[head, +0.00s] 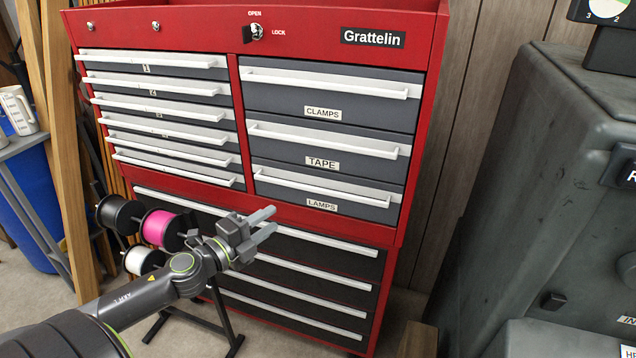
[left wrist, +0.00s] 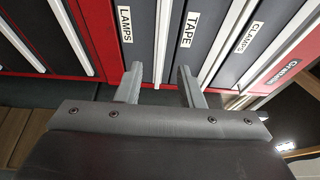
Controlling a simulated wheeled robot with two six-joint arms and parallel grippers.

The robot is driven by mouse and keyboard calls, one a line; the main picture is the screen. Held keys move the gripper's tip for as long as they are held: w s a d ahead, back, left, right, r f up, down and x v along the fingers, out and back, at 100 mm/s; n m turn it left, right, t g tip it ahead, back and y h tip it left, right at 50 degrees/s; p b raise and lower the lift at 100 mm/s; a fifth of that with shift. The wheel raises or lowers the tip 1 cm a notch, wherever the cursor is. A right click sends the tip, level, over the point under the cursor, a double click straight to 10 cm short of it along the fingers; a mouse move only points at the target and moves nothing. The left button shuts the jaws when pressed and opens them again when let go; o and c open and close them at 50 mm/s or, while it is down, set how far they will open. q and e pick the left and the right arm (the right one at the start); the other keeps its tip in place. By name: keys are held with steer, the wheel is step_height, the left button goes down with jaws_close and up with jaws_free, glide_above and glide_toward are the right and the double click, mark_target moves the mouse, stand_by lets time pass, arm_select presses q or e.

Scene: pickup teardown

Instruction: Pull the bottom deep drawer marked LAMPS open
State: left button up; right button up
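The LAMPS drawer (head: 275,193) is the lowest of three deep grey drawers at the upper right of a red chest. It looks shut, flush with the TAPE drawer (head: 300,143) above it. Its long white handle (head: 325,186) runs along its upper part. My left gripper (head: 269,221) is open and empty, in front of the chest and below that handle in the head view. In the left wrist view the two fingers (left wrist: 158,75) appear on either side of the LAMPS handle (left wrist: 163,38). Contact is not visible. My right gripper is not in view.
Shallow drawers (head: 155,90) fill the chest's upper left, and long dark drawers (head: 310,272) its lower part. A spool rack with a pink spool (head: 157,227) stands beside my left arm. A large dark grey machine (head: 540,180) stands at the right. A key (head: 256,31) sits in the lock.

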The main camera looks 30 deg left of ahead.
arm_select(q)
steer(key=p, duration=0.7)
glide_toward(316, 191)
steer(key=w, duration=0.3)
steer(key=w+d+p, duration=0.1)
steer(key=w, duration=0.3)
steer(key=w+p, duration=0.1)
steer(key=w, duration=0.2)
steer(key=shift+w+d+f, duration=0.1)
steer(key=shift+w+d, duration=0.15)
steer(key=shift+d, duration=0.1)
steer(key=shift+c, duration=0.4)
jaws_close()
